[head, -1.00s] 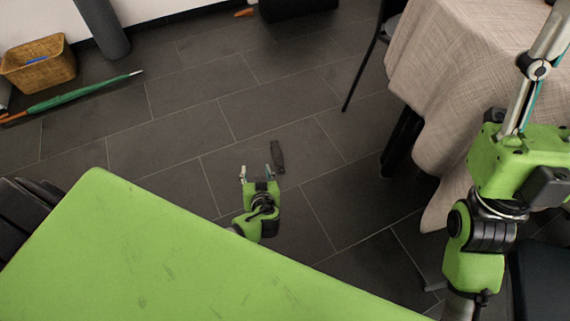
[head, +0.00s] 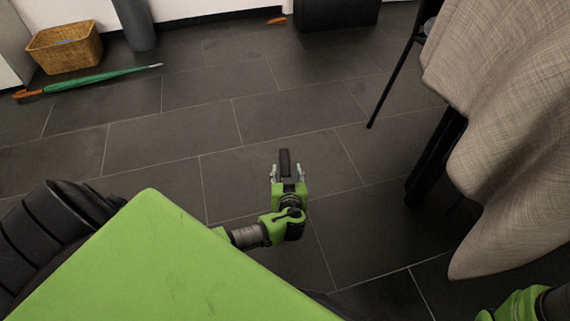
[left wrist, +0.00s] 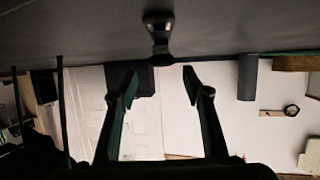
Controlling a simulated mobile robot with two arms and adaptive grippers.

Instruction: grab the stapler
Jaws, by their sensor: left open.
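The stapler (head: 285,160) is a dark, narrow object on the grey tiled floor, near the middle of the head view. My left gripper (head: 287,173) is open and points at it, with the stapler's near end appearing between the two fingertips. In the left wrist view, which is upside down, the stapler (left wrist: 158,32) lies on the floor ahead of the gap between my open left fingers (left wrist: 160,84). It looks apart from both fingers there, and nothing is held. My right gripper is out of view; only part of my right arm shows at the lower right.
A table with a beige cloth (head: 515,130) stands at the right, with dark legs under it. A wicker basket (head: 65,48) and a green umbrella (head: 95,79) are at the far left by the wall. The floor around the stapler is clear.

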